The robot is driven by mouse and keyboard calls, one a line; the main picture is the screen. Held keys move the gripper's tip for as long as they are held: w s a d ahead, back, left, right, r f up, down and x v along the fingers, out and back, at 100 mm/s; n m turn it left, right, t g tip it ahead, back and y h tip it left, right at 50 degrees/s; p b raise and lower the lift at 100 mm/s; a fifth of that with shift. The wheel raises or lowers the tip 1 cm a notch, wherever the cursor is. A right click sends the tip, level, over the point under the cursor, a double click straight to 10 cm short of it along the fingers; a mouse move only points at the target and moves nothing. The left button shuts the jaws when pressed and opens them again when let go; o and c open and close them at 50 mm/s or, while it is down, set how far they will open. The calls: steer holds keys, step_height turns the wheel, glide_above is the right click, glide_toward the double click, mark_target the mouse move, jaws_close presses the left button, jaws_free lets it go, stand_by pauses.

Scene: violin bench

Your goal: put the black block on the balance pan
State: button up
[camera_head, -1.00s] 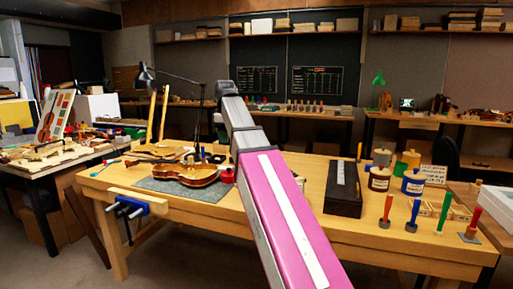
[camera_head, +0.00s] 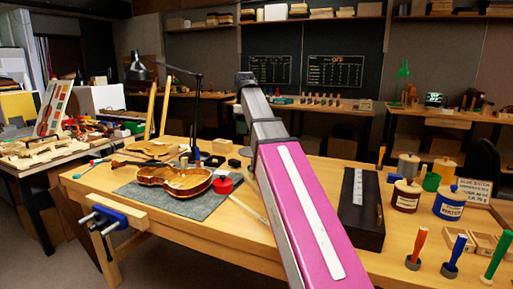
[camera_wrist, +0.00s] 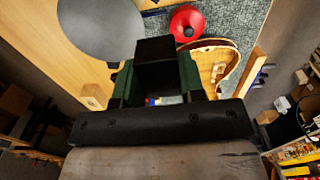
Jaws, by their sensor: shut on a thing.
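The black block (camera_wrist: 155,48) is held between the green fingers of my gripper (camera_wrist: 155,66) in the wrist view. A round grey disc (camera_wrist: 95,28), which looks like the balance pan, lies beyond the block to the upper left, apart from it in the picture. The gap in height between them cannot be told. In the head view my own arm covers the middle of the bench, and the gripper, held block and pan cannot be made out.
The violin body (camera_head: 172,179) lies on a grey mat (camera_head: 205,205) on the bench. A red cup-like thing (camera_head: 223,185) stands beside it. A black desk lamp (camera_head: 197,110) rises behind. A long dark box (camera_head: 362,205), jars (camera_head: 406,195) and upright tools (camera_head: 417,245) occupy the right side.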

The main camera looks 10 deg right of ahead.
steer(key=w+d+f, duration=0.1)
steer(key=w+f, duration=0.1)
steer(key=w, duration=0.1)
steer(key=w+d+f, duration=0.2)
steer(key=w, duration=0.1)
steer(key=w+d+f, duration=0.2)
steer(key=w, duration=0.1)
steer(key=shift+d+f, duration=0.1)
steer(key=shift+s+f, duration=0.1)
steer(key=shift+f, duration=1.9)
steer(key=shift+f, duration=0.15)
steer(key=o, duration=0.9)
step_height(320, 180, up, 12)
steer(key=shift+r, duration=0.2)
